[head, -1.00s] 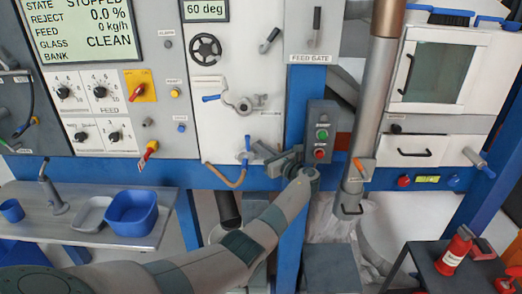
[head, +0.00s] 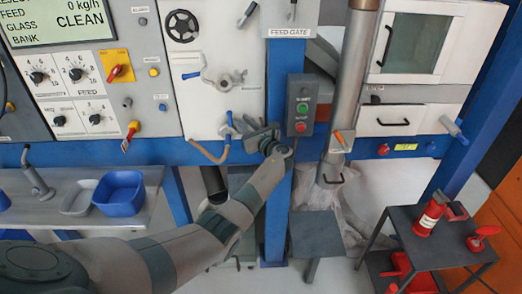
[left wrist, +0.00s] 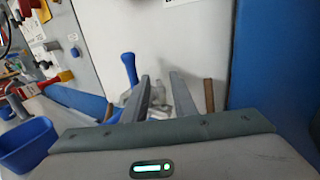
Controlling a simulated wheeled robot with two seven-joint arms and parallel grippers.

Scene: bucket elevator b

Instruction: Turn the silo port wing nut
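My right gripper is not in view.
A blue-handled crank (head: 215,77) and a black handwheel (head: 182,26) sit higher on the panel. A green-and-red button box (head: 301,105) on a blue post stands close right. A blue bin (head: 120,193) is at lower left.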

